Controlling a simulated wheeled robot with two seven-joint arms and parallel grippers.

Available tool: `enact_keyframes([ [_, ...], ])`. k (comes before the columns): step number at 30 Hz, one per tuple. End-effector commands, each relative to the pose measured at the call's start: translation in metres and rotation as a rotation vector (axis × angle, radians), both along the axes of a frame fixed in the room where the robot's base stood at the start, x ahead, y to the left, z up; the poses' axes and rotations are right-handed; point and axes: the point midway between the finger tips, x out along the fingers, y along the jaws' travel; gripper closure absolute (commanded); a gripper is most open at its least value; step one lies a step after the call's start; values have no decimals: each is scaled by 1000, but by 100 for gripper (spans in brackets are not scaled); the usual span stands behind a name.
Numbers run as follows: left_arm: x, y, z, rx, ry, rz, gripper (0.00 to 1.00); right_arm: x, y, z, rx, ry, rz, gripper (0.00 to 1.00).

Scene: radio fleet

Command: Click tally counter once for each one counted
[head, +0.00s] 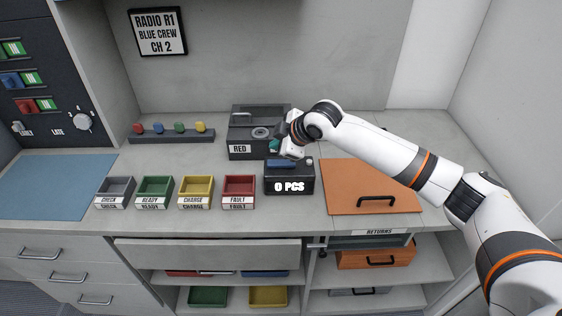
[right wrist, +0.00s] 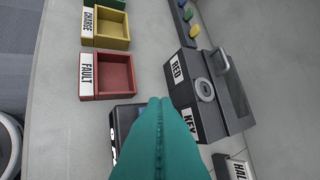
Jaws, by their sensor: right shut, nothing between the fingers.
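The tally counter (head: 289,183) is a black box with a blue top plate, and its display reads "0 PCS". It stands on the worktop right of the red FAULT tray. My right gripper (head: 275,147) is just above and behind the counter's top in the head view, with its teal fingers shut and empty. In the right wrist view the shut fingers (right wrist: 158,105) cover most of the counter (right wrist: 124,113). I cannot tell whether the fingers touch it. My left gripper is not in view.
A dark box labelled RED (head: 241,139) stands close behind the counter. Grey, green, yellow and red trays (head: 238,190) line up to the left. An orange panel with a handle (head: 340,195) lies to the right. A rack of coloured pegs (head: 170,136) is at the back. A blue mat (head: 55,185) is far left.

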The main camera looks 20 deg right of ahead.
Motion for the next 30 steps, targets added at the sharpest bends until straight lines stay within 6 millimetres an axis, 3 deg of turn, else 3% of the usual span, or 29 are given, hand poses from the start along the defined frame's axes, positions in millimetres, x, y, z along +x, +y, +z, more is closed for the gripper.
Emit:
enact_keyframes([
  [4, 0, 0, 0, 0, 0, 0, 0, 17, -20, 21, -10, -32, -18, 100],
  [11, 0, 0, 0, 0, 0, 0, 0, 22, -26, 28, -12, -42, -23, 100],
  [22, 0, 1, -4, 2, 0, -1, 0, 22, -25, 23, -12, -41, -22, 100],
  [30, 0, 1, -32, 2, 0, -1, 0, 22, -25, -1, -11, -42, -23, 100],
])
